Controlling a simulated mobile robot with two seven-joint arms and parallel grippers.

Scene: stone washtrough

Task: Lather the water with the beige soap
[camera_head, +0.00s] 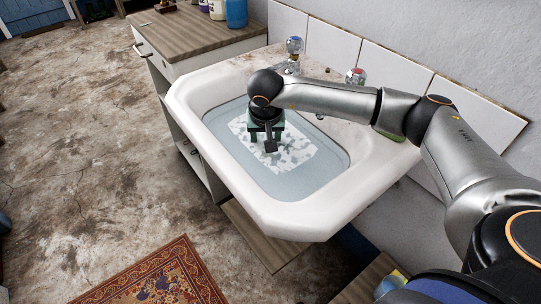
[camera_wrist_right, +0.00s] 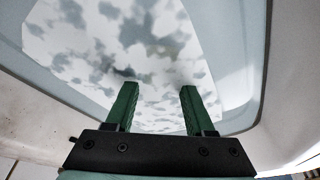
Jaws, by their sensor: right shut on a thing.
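The water (camera_head: 232,145) fills the white sink basin, with a patch of white and grey lather (camera_head: 300,152) on it. The lather also shows in the right wrist view (camera_wrist_right: 110,45). My right gripper (camera_head: 268,140) reaches down to the water in the lathered area. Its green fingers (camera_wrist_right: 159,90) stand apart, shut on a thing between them. The beige soap cannot be made out, hidden at the fingertips or under the lather. My left gripper is not in view.
The sink rim (camera_head: 285,220) surrounds the water. Two taps (camera_head: 294,46) (camera_head: 355,76) stand at the back. A green piece (camera_head: 390,135) lies on the right rim, partly behind my arm. A wooden-topped cabinet (camera_head: 185,30) stands at the left.

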